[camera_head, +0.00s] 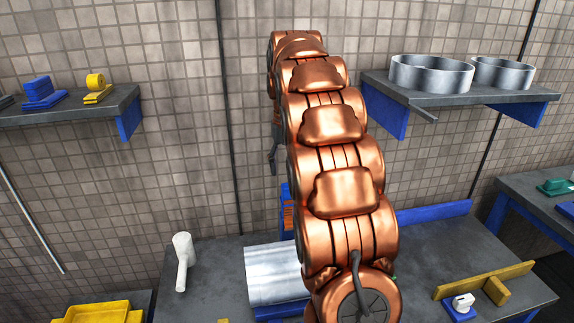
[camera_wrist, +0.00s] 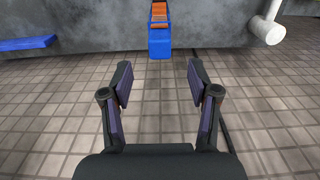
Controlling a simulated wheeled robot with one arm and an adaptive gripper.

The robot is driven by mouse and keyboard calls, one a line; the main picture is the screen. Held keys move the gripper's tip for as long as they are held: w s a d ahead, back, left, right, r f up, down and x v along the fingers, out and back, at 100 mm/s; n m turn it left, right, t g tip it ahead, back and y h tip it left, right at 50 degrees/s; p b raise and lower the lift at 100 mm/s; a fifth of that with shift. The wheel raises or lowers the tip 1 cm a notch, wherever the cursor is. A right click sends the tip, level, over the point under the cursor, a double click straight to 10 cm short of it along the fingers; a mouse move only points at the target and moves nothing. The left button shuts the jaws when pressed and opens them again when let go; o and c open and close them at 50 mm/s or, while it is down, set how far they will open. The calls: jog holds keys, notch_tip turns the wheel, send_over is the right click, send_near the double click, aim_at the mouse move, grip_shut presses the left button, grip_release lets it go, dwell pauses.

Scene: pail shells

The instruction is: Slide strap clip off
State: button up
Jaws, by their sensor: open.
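My gripper (camera_wrist: 160,82) is open and empty in the wrist view, its two dark fingers wide apart with tiled wall between them. Beyond the fingertips, apart from them, a blue block (camera_wrist: 160,43) with an orange ribbed piece (camera_wrist: 160,12) shows at the top edge. The blue and orange thing also shows in the head view (camera_head: 287,212), partly hidden behind my copper arm. I cannot tell which part is the strap clip. In the head view only a dark bit of my gripper (camera_head: 273,160) shows left of the arm, above the bench.
A grey workbench (camera_head: 215,275) holds a silver sheet-metal shell (camera_head: 272,273), a white mallet-like thing (camera_head: 182,262) and a yellow fence (camera_head: 485,281). Wall shelves carry metal rings (camera_head: 430,75) at right and blue and yellow pieces (camera_head: 40,92) at left. A yellow tray (camera_head: 98,312) stands at lower left.

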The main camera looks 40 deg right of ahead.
aim_at(287, 185)
jog(key=shift+f+p, duration=1.05)
jog(key=shift+f, duration=2.85)
jog(key=shift+c, duration=0.3)
grip_shut()
